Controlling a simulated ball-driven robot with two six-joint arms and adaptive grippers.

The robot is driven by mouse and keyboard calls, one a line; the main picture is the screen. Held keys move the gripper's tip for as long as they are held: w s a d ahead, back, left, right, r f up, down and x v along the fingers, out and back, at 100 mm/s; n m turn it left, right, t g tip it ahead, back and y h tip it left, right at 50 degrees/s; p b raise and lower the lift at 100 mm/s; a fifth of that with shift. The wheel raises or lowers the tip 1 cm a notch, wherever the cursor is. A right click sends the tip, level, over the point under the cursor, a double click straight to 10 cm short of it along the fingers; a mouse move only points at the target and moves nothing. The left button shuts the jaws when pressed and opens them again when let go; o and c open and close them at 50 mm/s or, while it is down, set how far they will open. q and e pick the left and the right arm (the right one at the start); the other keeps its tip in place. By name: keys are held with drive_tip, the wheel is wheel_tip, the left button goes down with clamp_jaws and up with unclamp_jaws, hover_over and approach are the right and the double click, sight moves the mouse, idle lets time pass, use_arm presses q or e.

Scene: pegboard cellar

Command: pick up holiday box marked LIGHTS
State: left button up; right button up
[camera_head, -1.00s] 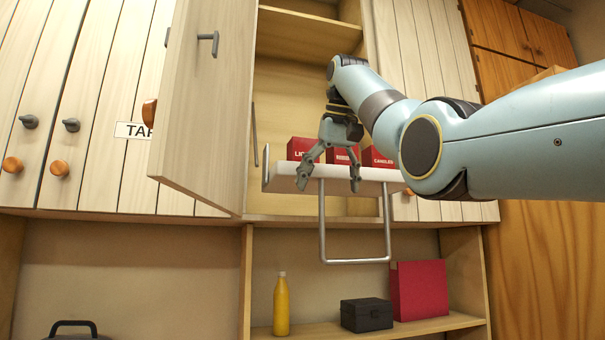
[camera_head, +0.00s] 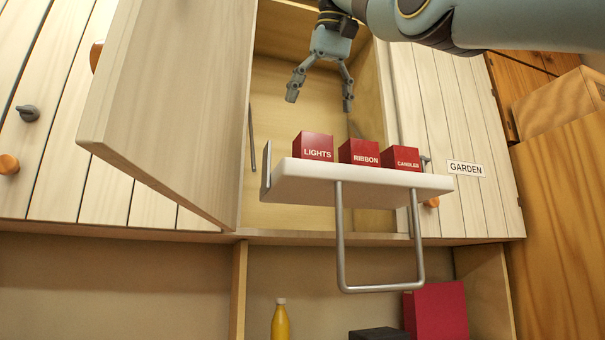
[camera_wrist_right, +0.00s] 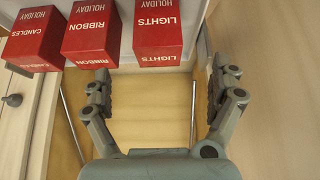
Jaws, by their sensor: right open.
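The red box marked LIGHTS (camera_head: 314,147) stands at the left of a row on the white pull-down shelf (camera_head: 290,183). It also shows in the right wrist view (camera_wrist_right: 158,34), top centre, with HOLIDAY on another face. My right gripper (camera_head: 320,97) is open and empty, above the boxes in the head view. In the right wrist view its fingers (camera_wrist_right: 160,85) are spread, with the LIGHTS box beyond them and apart from them. My left gripper is not in view.
Red boxes marked RIBBON (camera_head: 359,152) and CANDLES (camera_head: 402,158) stand right of LIGHTS. An open cabinet door (camera_head: 175,105) hangs at the left. A metal handle (camera_head: 380,289) hangs below the shelf. A yellow bottle (camera_head: 280,322) stands lower down.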

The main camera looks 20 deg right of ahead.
sight(314, 135)
drive_tip(key=x, duration=0.4)
drive_tip(key=shift+w+f, duration=0.15)
drive_tip(key=shift+w, duration=0.1)
drive_tip(key=shift+w+f, duration=0.3)
drive_tip(key=x, duration=0.4)
drive_tip(key=shift+w+d+f, duration=0.1)
drive_tip(key=shift+w+f, duration=0.4)
drive_tip(key=shift+s+r, duration=0.1)
drive_tip(key=shift+s, duration=0.1)
drive_tip(key=shift+c, duration=0.4)
drive_tip(key=c, duration=0.5)
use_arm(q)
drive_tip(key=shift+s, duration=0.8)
use_arm(e)
drive_tip(key=c, duration=0.7)
